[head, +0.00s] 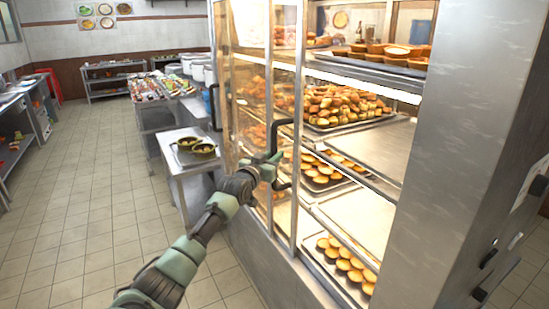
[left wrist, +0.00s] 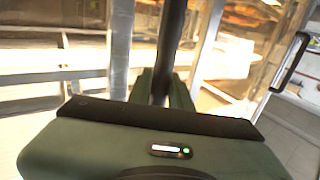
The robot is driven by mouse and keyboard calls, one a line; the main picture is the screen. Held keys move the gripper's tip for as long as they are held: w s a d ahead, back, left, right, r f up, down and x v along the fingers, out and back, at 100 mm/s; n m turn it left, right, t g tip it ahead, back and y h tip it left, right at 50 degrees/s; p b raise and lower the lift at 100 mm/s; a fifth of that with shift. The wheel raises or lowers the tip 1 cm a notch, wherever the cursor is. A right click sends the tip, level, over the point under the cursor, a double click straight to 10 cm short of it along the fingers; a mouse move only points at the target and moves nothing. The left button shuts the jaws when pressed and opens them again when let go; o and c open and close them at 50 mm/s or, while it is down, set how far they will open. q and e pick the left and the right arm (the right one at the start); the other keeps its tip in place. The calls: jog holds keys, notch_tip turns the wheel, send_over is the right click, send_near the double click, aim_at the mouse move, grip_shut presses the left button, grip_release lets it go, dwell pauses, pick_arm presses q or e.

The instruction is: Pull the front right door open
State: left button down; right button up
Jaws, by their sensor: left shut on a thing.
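The front right door (head: 298,95) is a glass panel in a metal frame on a lit pastry cabinet. Its black bar handle (head: 273,138) stands upright on the frame. In the left wrist view the dark bar (left wrist: 172,45) runs up from between my green fingers (left wrist: 165,92). To the right of the door frame, the shelves show brightly; I cannot tell for sure how far the door stands open. My right gripper is in neither view.
Another door's black handle (head: 215,107) is to the left. A steel side panel (head: 465,130) bounds the cabinet at right. A small table with pans (head: 185,165) stands at left. The tiled floor (head: 90,215) is clear.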

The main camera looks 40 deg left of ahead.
pick_arm(q)
jog(key=shift+f, duration=0.1)
jog(key=c, duration=1.3)
grip_release()
jog(key=s+d+b, duration=0.1)
jog(key=s, duration=0.6)
jog(key=shift+s+d, duration=0.25)
jog(key=shift+s, duration=0.15)
